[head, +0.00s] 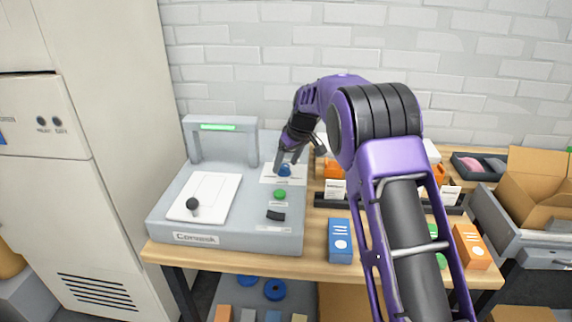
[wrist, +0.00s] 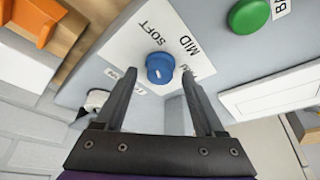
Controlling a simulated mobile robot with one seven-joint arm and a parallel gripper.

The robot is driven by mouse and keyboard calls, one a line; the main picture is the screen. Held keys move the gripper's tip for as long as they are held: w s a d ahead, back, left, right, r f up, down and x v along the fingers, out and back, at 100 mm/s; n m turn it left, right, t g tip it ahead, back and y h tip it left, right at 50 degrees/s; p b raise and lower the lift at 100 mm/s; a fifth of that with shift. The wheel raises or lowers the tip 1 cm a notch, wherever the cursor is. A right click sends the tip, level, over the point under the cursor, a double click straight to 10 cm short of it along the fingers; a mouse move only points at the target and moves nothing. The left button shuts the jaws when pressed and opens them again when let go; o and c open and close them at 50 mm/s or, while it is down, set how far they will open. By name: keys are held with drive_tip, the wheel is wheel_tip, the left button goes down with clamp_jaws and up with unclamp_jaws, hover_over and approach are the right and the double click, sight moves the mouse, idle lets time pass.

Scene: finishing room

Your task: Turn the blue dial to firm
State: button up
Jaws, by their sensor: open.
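The blue dial (head: 285,170) sits on a white label plate on the grey machine (head: 165,226), towards its back right. In the wrist view the blue dial (wrist: 160,68) has "SOFT" and "MID" printed by it. A third word, ending in "M", is partly hidden by the right finger, and more print by the left finger is also partly covered. I cannot tell which word the dial points to. My gripper (head: 288,161) is open and over the dial. In the wrist view my gripper's fingers (wrist: 158,75) stand on either side of the dial, with gaps showing.
A green button (head: 280,194) and a black switch (head: 276,215) lie in front of the dial. A grey arch with a green light stands behind left. A black-knobbed lever (head: 193,204) is on the white plate. Blue and orange boxes stand to the right.

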drive_tip(key=shift+w+f, duration=0.1)
drive_tip(key=shift+f, duration=0.15)
clamp_jaws()
